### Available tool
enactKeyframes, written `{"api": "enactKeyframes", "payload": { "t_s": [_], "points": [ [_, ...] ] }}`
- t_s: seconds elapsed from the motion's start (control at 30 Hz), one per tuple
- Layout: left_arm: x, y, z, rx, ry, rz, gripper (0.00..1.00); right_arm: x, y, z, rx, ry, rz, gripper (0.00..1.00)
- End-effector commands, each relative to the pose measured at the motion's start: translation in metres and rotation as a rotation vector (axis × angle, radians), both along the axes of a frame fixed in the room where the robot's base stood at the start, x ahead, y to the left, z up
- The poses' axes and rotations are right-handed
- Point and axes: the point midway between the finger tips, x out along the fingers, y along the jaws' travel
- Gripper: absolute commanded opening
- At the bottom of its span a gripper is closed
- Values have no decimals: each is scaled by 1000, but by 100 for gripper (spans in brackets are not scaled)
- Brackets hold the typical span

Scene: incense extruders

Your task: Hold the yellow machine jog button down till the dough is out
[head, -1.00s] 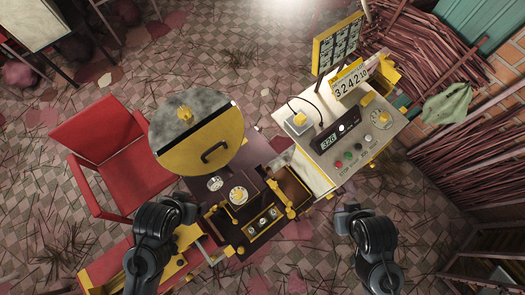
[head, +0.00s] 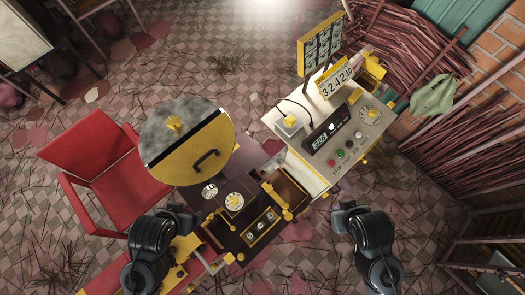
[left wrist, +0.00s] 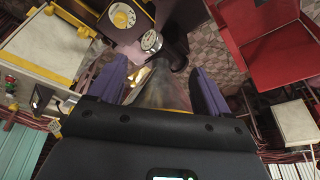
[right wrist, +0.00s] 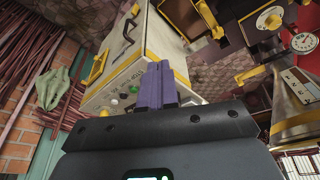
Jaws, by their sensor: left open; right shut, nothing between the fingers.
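Small labels lie beside the buttons; which one is jog is too small to tell. In the right wrist view the panel (right wrist: 125,65) and buttons lie beyond my right gripper (right wrist: 155,75), which is shut and empty, apart from them. My left gripper (left wrist: 155,85) is open and empty, near the drum's lower left. No dough can be made out.
A red chair (head: 105,170) stands left of the machine. A box with a yellow button (head: 289,122) and a flip counter (head: 338,80) sit on the panel top. Bundles of sticks (head: 400,70) line the right wall. Floor between my right arm and the panel is clear.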

Motion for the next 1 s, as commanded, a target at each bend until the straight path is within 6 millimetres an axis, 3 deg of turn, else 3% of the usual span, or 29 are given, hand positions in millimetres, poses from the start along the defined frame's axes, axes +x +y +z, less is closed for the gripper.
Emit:
{"api": "enactKeyframes", "payload": {
  "t_s": [0.17,0.37,0.53,0.7,0.83,1.0],
  "points": [
    [0,-2,0,-8,0,5,78,4,0,2,3,-18,-2,0],
    [0,-2,0,-8,0,6,78,22,9,2,6,-121,57,0],
    [0,-2,0,-7,0,5,78,44,27,-31,-5,-234,236,0],
    [0,0,3,-1,0,1,78,84,33,-71,-18,-380,538,0],
    [0,1,7,5,0,-3,78,124,6,-90,-20,-460,772,0],
    [0,2,10,7,0,-4,78,173,-53,-79,-63,-483,911,0]
  ]
}}
